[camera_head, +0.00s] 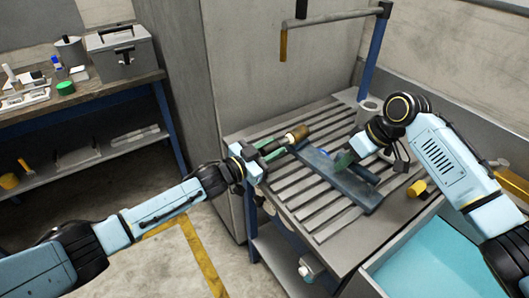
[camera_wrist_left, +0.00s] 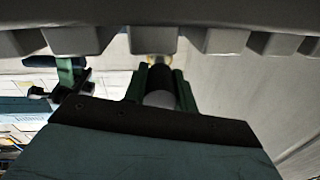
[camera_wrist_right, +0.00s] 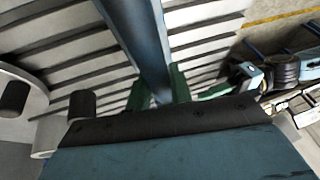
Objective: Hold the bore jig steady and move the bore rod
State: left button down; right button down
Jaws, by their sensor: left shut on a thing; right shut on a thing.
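The bore jig (camera_head: 335,178), a long blue-grey piece, lies slantwise on the slatted bench top. My right gripper (camera_head: 345,160) is shut on it from above; the right wrist view shows the jig (camera_wrist_right: 140,40) between my green fingers (camera_wrist_right: 160,92). The bore rod (camera_head: 297,133) has a brown end and lies near the upper left end of the jig. My left gripper (camera_head: 268,152) is shut on the rod at the bench's left side. The left wrist view shows the dark rod (camera_wrist_left: 160,78) between my green fingers; whether it touches the jig cannot be told.
The slatted bench (camera_head: 312,222) has free slats left of the jig. A yellow cylinder (camera_head: 417,188) and a grey cup (camera_head: 368,111) are near my right arm. A blue post (camera_head: 374,55) carries a bar overhead. A cluttered side table (camera_head: 110,85) stands at left.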

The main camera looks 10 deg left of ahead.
pick_arm(q)
jog(key=shift+w, duration=0.1)
jog(key=c, duration=1.1)
grip_release()
jog(key=v, duration=1.2)
